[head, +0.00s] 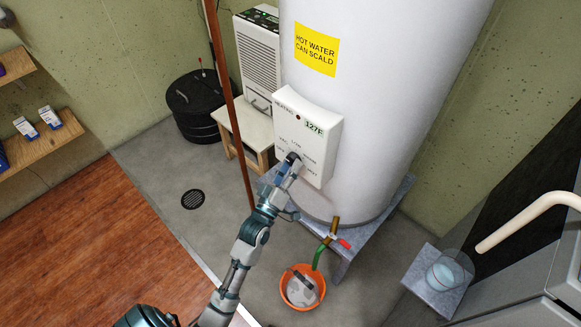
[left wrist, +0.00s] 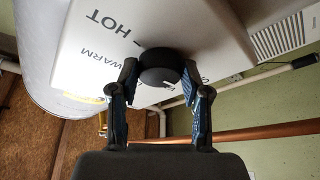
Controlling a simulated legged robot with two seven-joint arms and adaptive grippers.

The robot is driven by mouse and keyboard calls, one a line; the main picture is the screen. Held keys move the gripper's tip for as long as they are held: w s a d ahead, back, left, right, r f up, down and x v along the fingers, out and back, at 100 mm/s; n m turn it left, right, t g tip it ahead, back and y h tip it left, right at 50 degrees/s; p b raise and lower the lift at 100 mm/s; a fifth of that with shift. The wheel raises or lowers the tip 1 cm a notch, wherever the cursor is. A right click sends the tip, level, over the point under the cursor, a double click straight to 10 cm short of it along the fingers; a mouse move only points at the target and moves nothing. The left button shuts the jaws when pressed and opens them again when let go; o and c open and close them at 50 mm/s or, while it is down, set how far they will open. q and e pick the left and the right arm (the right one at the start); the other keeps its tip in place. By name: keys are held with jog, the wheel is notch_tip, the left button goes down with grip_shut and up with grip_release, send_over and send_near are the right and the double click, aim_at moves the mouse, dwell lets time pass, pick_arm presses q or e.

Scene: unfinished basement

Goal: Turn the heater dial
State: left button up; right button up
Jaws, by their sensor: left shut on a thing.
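The heater's white control box (head: 309,133) is on the front of the large white water tank (head: 378,90). My right gripper is not in view.
A copper pipe (head: 230,100) runs upright left of the box. An orange bucket (head: 302,287) stands under a brass drain valve with a red handle (head: 344,244). A wooden stool (head: 246,128) and black lidded drum (head: 198,105) stand behind. Grey floor at left is clear around a drain (head: 193,199).

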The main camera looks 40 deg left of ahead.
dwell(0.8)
pick_arm(q)
jog(key=o, duration=1.1)
jog(key=shift+a, duration=0.1)
jog(key=shift+o, duration=0.2)
jog(key=v, duration=1.2)
jog(key=shift+f, duration=0.15)
